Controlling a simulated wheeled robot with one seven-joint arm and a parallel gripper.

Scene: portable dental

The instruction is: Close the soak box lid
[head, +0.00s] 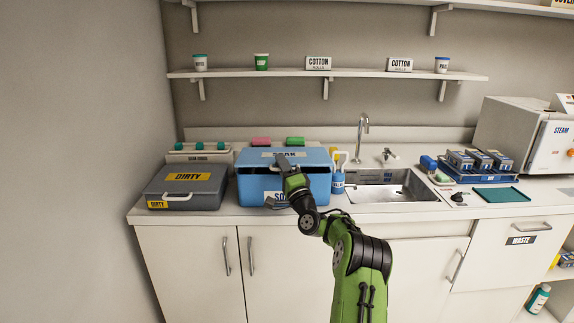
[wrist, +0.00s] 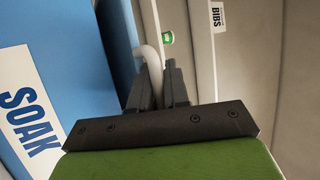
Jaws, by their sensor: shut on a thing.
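The blue soak box (head: 318,188) stands on the counter left of the sink. In the wrist view my gripper (wrist: 158,88) is shut on a pale curved handle (wrist: 151,60) beside a blue face (wrist: 45,60) with a SOAK label.
A grey DIRTY box (head: 187,185) stands close on the left. A blue bottle (head: 338,181) and the sink (head: 378,190) are on the right, with a blue tray (head: 480,177) farther along. A shelf (head: 290,74) with cups and cotton boxes hangs above.

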